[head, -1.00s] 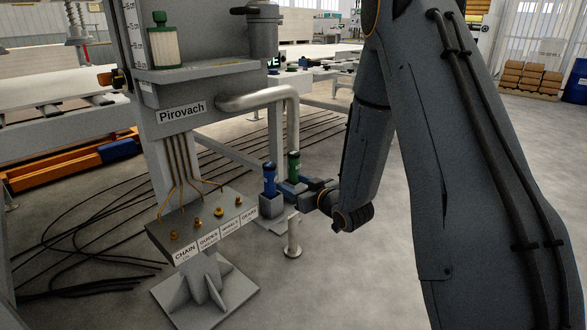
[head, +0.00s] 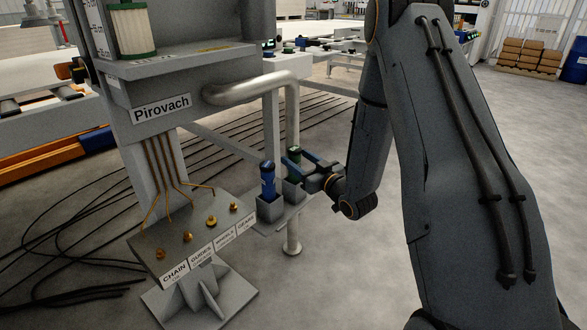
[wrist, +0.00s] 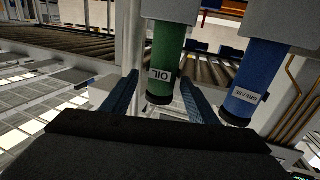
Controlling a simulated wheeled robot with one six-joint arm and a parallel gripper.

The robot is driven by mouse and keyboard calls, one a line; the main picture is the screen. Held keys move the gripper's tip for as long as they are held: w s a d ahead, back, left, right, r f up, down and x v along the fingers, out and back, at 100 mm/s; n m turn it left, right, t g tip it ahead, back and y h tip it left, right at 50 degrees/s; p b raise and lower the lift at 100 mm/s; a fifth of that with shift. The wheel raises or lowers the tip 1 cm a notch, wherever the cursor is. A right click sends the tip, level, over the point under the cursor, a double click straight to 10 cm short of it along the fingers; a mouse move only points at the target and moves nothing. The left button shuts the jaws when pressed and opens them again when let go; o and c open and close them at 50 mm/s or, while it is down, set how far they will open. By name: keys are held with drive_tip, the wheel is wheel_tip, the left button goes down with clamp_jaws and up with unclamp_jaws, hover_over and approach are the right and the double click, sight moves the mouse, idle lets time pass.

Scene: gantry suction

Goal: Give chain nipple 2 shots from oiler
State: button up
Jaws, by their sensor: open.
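The green oiler (head: 293,155) stands upright in a holder beside the machine. It also shows in the wrist view, labelled OIL (wrist: 168,58). My gripper (head: 300,160) is open at the oiler. In the wrist view its two blue fingers (wrist: 158,84) lie on either side of the green body, and I cannot tell whether they touch it. The chain nipple (head: 160,253) is the brass fitting on the grey sloped plate above the CHAIN label (head: 174,272).
A blue tube (head: 267,180), labelled GREASE in the wrist view (wrist: 258,80), stands close beside the oiler. Other brass nipples (head: 211,221) sit along the plate. A bent grey pipe (head: 265,84) passes above the holders. Open floor lies to the right.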

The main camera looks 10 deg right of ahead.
drive_tip(key=b+x, duration=0.2)
drive_tip(key=x, duration=0.3)
drive_tip(key=shift+w+a, duration=0.25)
clamp_jaws()
drive_tip(key=shift+r, duration=0.15)
